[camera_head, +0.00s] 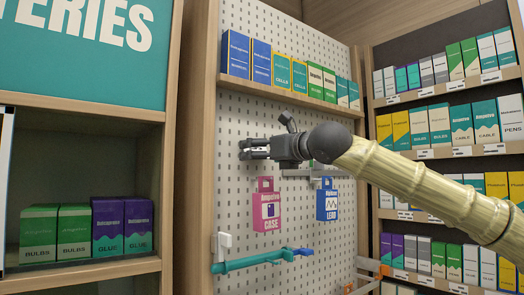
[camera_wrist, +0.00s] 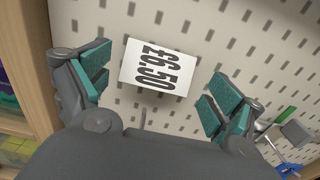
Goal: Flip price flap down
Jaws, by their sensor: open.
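The price flap (camera_wrist: 160,67) is a white card printed £6.50. In the wrist view it is in front of the pegboard, tilted in the picture, between my two spread fingers. My gripper (camera_wrist: 157,80) is open, with teal pads on both sides of the card and a visible gap to each. In the head view my gripper (camera_head: 256,149) is at the pegboard, above a pink hanging CASE pack (camera_head: 266,210). I cannot make out the £6.50 card in the head view.
A blue hanging pack (camera_head: 327,204) is right of the pink one. A teal bar-shaped item (camera_head: 255,261) sticks out lower down. A shelf of boxes (camera_head: 290,93) is above my gripper. A wooden upright (camera_head: 201,150) is to the left.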

